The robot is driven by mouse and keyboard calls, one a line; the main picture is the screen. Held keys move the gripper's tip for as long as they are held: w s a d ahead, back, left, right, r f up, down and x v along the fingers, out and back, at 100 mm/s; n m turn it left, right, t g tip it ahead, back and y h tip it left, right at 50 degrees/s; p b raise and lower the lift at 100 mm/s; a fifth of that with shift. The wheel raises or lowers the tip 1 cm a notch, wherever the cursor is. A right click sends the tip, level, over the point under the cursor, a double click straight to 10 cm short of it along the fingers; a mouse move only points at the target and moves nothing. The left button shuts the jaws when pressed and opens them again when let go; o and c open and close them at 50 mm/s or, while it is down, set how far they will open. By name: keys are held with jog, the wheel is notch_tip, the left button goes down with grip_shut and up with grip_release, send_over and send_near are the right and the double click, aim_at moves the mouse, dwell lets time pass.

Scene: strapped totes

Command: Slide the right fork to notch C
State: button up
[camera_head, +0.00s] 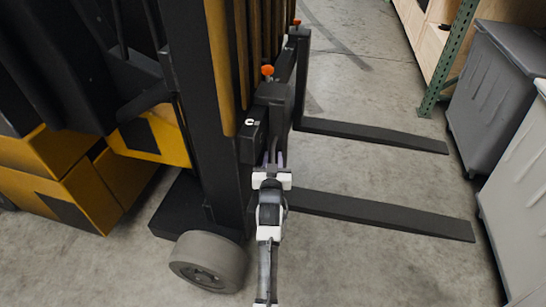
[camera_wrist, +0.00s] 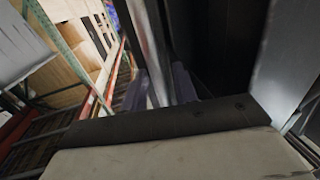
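The forklift's two dark forks point right in the head view. I take the nearer one as the right fork (camera_head: 385,215); the farther fork (camera_head: 375,134) lies behind it. An orange knob (camera_head: 267,71) tops the nearer fork's dark upright part (camera_head: 274,98). A white "C" mark (camera_head: 250,122) shows on a dark block beside it. My gripper (camera_head: 273,158) is low at this upright, above the near fork's root. Its purple-grey fingers also show apart in the wrist view (camera_wrist: 162,84). A narrow grey upright strip shows between them; whether they touch it is unclear.
The black mast (camera_head: 222,110) and grey wheel (camera_head: 208,262) stand left of my arm. Grey bins (camera_head: 490,95) and a green rack post (camera_head: 447,60) stand at the right. A second orange knob (camera_head: 297,22) is farther back. Bare floor (camera_head: 350,170) lies between the forks.

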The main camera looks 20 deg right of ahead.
grip_shut()
jog(key=w+a+p+v, duration=0.1)
jog(key=a+v, duration=0.1)
jog(key=v, duration=1)
jog(key=shift+s+a+p, duration=0.15)
jog(key=shift+a+p, duration=0.1)
jog(key=shift+p, duration=0.15)
jog(key=shift+f, duration=0.1)
grip_release()
